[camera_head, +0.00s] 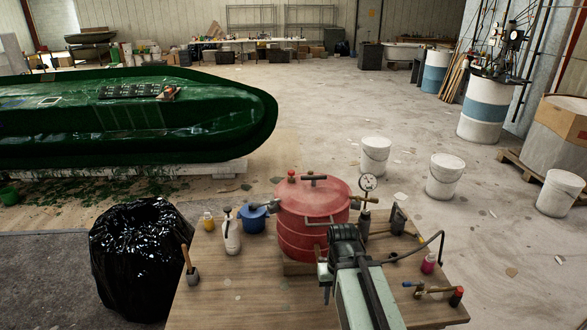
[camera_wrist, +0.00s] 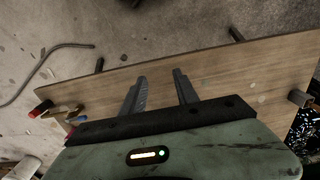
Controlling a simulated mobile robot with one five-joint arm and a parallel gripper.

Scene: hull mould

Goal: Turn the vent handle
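A red round pot (camera_head: 312,215) with a lid stands on the wooden table. A dark T-shaped handle (camera_head: 314,179) sits on its lid, and a small red-topped fitting (camera_head: 291,176) stands to the left of it. A round gauge (camera_head: 368,183) rises at the pot's right side, with a bronze-coloured fitting and lever (camera_head: 362,199) below it. I cannot tell which part is the vent handle. My gripper (camera_wrist: 160,78) is open and empty in the wrist view, above the table board. The pot is out of that view. In the head view my arm covers part of the pot's lower right.
The wooden table (camera_head: 230,290) holds a white bottle (camera_head: 231,232), blue pot (camera_head: 252,217), small yellow container (camera_head: 208,221), brush (camera_head: 190,267), pink bottle (camera_head: 428,264) and hammer (camera_head: 432,290). A black bag (camera_head: 140,255) stands left. White buckets (camera_head: 445,177) stand on the floor behind.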

